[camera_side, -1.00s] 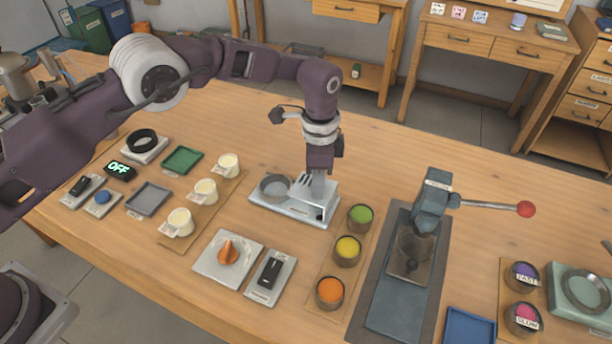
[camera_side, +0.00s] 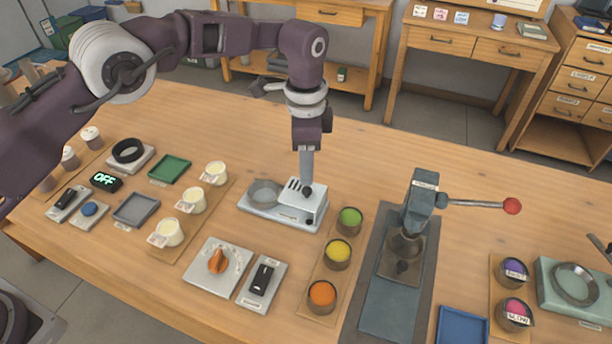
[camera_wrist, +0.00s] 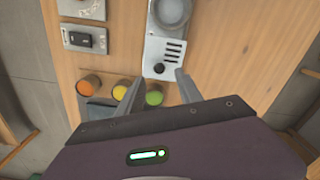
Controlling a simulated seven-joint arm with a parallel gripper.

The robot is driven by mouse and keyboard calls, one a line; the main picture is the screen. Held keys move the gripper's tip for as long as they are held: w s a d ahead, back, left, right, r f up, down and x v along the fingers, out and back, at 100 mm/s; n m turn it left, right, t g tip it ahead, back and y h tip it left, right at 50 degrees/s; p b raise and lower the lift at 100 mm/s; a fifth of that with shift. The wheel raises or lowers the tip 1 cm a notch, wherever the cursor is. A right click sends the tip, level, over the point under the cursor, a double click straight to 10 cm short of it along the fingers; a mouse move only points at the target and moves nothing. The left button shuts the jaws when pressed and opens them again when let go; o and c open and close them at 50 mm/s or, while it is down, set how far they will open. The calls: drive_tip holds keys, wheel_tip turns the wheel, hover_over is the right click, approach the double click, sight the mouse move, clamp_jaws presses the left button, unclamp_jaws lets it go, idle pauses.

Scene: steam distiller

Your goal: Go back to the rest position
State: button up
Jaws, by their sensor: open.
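My gripper (camera_side: 307,178) is above the right end of a silver-white steam device (camera_side: 284,218) on the wooden table. In the wrist view my gripper (camera_wrist: 157,85) has its two fingers apart with nothing between them. The device also shows in the wrist view (camera_wrist: 158,50), with slots, a dark round knob (camera_wrist: 159,68) and a round dish (camera_wrist: 170,12). The fingertips look close above the knob in the side view; I cannot tell whether they touch anything.
Cups of green (camera_side: 349,217), yellow (camera_side: 338,251) and orange (camera_side: 321,294) stand right of the device. A press with a red-tipped lever (camera_side: 512,206) stands further right. White cups (camera_side: 193,200), an orange dial (camera_side: 217,260) and a black switch (camera_side: 262,280) are left and in front.

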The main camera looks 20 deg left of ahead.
drive_tip(key=shift+r, duration=0.25)
drive_tip(key=s+a+r+n+t, duration=0.1)
drive_tip(key=s+a+r+n, duration=0.2)
drive_tip(key=s+a+r, duration=0.55)
drive_tip(key=s+a+r+n+t, duration=0.2)
drive_tip(key=a+r+n, duration=0.25)
drive_tip(key=r, duration=0.85)
drive_tip(key=s+a+r+n+t, duration=0.1)
drive_tip(key=s+a, duration=0.2)
drive_tip(key=s, duration=0.3)
drive_tip(key=s+a+r+n, duration=0.1)
drive_tip(key=s+a, duration=0.3)
drive_tip(key=s, duration=0.1)
drive_tip(key=s+a+f+n+t, duration=0.1)
drive_tip(key=s+f+n, duration=0.3)
drive_tip(key=s, duration=0.8)
drive_tip(key=shift+s+a+f+t, duration=0.2)
drive_tip(key=shift+a+f+t, duration=0.1)
drive_tip(key=shift+a+f, duration=0.45)
